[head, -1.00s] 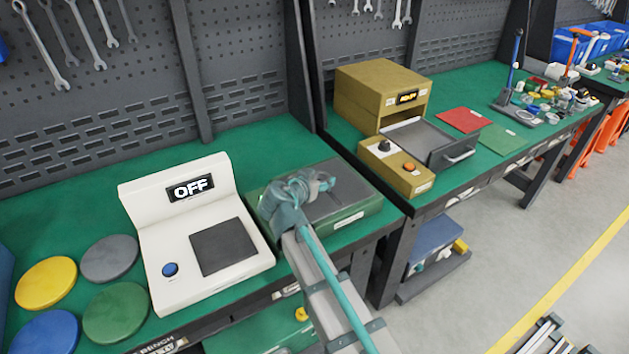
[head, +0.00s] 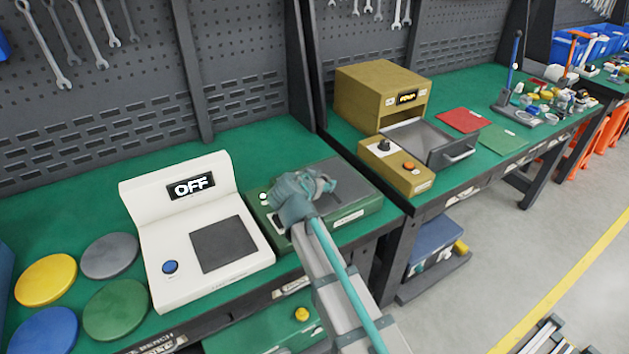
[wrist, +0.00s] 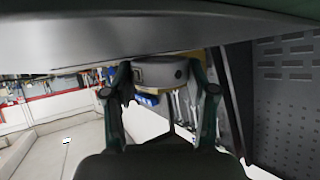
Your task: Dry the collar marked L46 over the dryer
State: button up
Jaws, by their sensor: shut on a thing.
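My gripper (head: 306,190) is over the green box with a dark grey flat top (head: 345,187), which looks like the dryer; its front label is too small to read. In the wrist view my gripper (wrist: 163,82) is shut on a grey round collar (wrist: 165,69), with one finger on each side. A small dark mark shows on the collar's side, but I cannot read it. A broad grey surface with a green edge (wrist: 110,45) fills the top of the wrist view, close to the collar. The collar cannot be made out in the head view.
A white device (head: 205,235) reading OFF stands left of the green box. Yellow, grey, blue and green discs (head: 115,310) lie further left. A tan oven-like box (head: 380,95) with a grey tray (head: 425,140) stands on the right bench, beyond a gap.

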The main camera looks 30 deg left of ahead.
jog(key=w+r, duration=0.1)
jog(key=w+d+t, duration=0.1)
jog(key=w+r+t+h, duration=0.1)
jog(key=w, duration=0.1)
jog(key=shift+d+r+n, duration=0.15)
jog(key=shift+r+n, duration=0.15)
jog(key=shift+n, duration=0.1)
jog(key=shift+r, duration=0.7)
jog(key=shift+c, duration=0.7)
jog(key=shift+w+a+r+p, duration=0.2)
jog(key=shift+r+p, duration=0.1)
jog(key=shift+p, duration=0.1)
jog(key=shift+w+d+r, duration=0.25)
jog(key=shift+w+d, duration=0.2)
jog(key=shift+w, duration=0.15)
jog(key=shift+w+d+r, duration=0.2)
jog(key=shift+w+d, duration=0.25)
jog(key=shift+w, duration=0.1)
grip_shut()
jog(key=r, duration=0.1)
jog(key=s+r+p, duration=0.1)
jog(key=r, duration=0.1)
jog(key=r+p, duration=0.1)
jog(key=r, duration=0.1)
jog(key=shift+s+r, duration=0.1)
jog(key=shift+s, duration=0.3)
